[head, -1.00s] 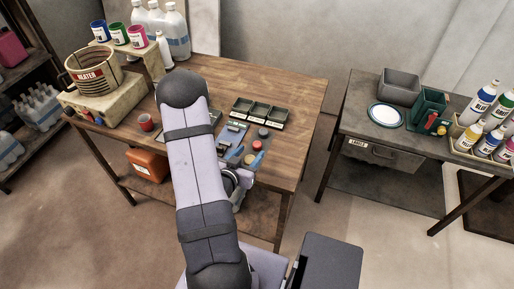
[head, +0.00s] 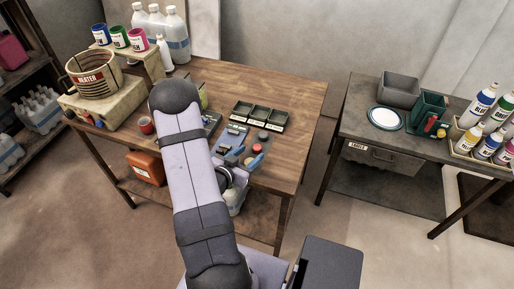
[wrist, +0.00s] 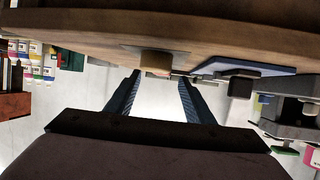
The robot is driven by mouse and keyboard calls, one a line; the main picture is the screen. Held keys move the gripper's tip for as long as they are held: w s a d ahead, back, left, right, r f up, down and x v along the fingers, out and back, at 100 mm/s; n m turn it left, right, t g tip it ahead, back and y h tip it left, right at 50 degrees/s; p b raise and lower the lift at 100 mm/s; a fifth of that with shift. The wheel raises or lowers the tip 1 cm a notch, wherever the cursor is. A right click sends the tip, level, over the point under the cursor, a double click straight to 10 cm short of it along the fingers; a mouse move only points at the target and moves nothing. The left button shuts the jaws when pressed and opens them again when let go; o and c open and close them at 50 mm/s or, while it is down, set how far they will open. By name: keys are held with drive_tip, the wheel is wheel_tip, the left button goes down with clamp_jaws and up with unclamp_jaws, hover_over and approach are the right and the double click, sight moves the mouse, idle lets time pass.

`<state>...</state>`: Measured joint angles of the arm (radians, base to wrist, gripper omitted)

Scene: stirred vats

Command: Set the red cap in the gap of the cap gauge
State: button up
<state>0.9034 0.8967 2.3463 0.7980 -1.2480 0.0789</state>
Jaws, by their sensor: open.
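The red cap (head: 257,147) appears as a small red disc near the right front of the wooden table. A dark reddish-brown cap (head: 263,135) lies just behind it, and a tan cap (head: 249,160) shows in front. A small grey-blue device (head: 236,129), possibly the cap gauge, stands to their left; its gap is too small to make out. My gripper (head: 244,157) is low at the table's front, near the caps. In the wrist view, its blue fingers (wrist: 157,98) are apart with nothing between them. A tan-sided round piece (wrist: 155,62) shows beyond them under the wooden surface.
A dark three-bin tray (head: 258,116) stands behind the caps. A red cup (head: 146,125) and the heater (head: 93,73) are at the left. Bare wood (head: 290,115) lies to the right. A separate grey side table (head: 357,126) holds bottles and bins.

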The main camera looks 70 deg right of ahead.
sight(257, 147)
drive_tip(key=shift+p+x, duration=0.75)
drive_tip(key=shift+x, duration=1.5)
drive_tip(key=shift+w+r, duration=0.1)
drive_tip(key=c, duration=1.2)
drive_tip(key=shift+r, duration=0.2)
wheel_tip(257, 147, up, 10)
drive_tip(key=b, duration=0.1)
drive_tip(key=shift+f, duration=0.2)
